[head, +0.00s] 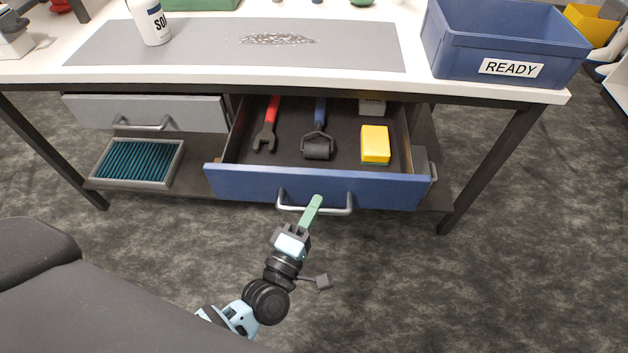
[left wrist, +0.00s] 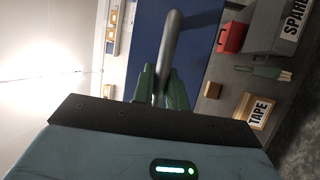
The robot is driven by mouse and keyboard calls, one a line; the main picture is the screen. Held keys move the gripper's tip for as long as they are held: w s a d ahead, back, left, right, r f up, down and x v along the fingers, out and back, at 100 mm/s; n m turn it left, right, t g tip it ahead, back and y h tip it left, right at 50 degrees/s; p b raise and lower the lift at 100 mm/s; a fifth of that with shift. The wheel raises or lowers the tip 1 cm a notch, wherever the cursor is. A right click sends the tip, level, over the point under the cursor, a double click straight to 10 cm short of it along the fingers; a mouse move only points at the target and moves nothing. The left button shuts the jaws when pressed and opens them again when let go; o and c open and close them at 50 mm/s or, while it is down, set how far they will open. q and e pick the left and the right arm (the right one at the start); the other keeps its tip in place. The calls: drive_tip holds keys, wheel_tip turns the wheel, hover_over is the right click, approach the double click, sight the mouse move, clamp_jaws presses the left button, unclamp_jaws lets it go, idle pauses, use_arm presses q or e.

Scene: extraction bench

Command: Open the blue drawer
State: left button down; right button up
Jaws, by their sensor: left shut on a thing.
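The blue drawer (head: 240,186) is pulled out from under the bench, and its inside shows. It holds a red-handled wrench (head: 267,127), a blue-handled roller (head: 319,142) and a yellow sponge (head: 375,143). Its grey bar handle (head: 340,211) is on the front face. My left gripper (head: 313,205) is at the handle with its green fingers shut on it. In the left wrist view the handle (left wrist: 171,45) runs between the green fingers (left wrist: 162,88), in front of the blue drawer face (left wrist: 146,35). My right gripper is not in view.
A grey drawer (head: 190,115) beside it is shut. A teal filter in a grey frame (head: 140,162) lies on the lower shelf. The benchtop carries a blue READY bin (head: 455,57) and a white bottle (head: 150,25). The floor before the drawer is clear.

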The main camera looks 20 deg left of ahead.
use_arm(q)
drive_tip(key=s, duration=0.1)
drive_tip(key=s+d, duration=0.1)
drive_tip(key=s, duration=0.1)
drive_tip(key=shift+s, duration=0.25)
drive_tip(key=c, duration=1.4)
unclamp_jaws()
drive_tip(key=shift+s, duration=0.1)
drive_tip(key=v, duration=0.7)
drive_tip(key=shift+s, duration=0.3)
drive_tip(key=shift+f, duration=0.1)
